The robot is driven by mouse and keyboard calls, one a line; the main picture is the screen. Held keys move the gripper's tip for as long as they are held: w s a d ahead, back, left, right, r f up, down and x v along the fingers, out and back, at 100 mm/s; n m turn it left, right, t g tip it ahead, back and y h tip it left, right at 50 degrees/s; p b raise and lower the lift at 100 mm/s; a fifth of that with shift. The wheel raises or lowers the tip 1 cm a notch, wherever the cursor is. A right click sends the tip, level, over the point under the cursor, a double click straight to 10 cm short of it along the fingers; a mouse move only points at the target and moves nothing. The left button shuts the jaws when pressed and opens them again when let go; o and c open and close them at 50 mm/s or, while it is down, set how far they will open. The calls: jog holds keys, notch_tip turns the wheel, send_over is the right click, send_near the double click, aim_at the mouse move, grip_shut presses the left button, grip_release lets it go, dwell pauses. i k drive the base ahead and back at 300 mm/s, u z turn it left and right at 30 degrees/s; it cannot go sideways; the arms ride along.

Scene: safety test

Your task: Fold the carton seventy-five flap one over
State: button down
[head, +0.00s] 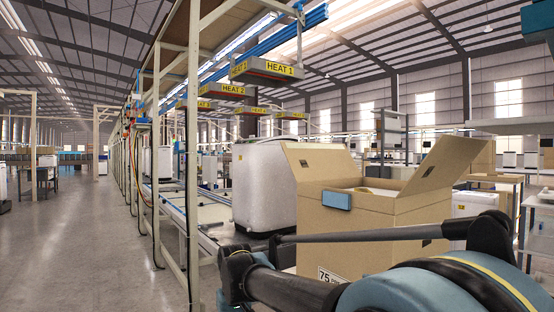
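The cardboard carton (400,215) marked 75 stands upright right of centre in the head view, with its top open. Its left flap (325,160) tilts up and outward to the left. Its right flap (450,165) stands up and leans outward to the right. A pale blue rectangular piece (337,200) is on the upper front of the carton. Most of the inside is hidden. My arm's dark and teal links cross in front of the carton's lower part; I cannot make out my gripper.
A large white rounded unit (264,185) stands on the conveyor line left of the carton. Grey heater hoods (267,72) with yellow HEAT signs hang above the line. A pale metal frame (192,150) borders it. The grey floor (95,245) at the left is clear.

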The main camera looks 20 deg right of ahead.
aim_at(307, 162)
jog(key=u, duration=0.05)
jog(key=i, duration=1.25)
jog(key=u, duration=0.2)
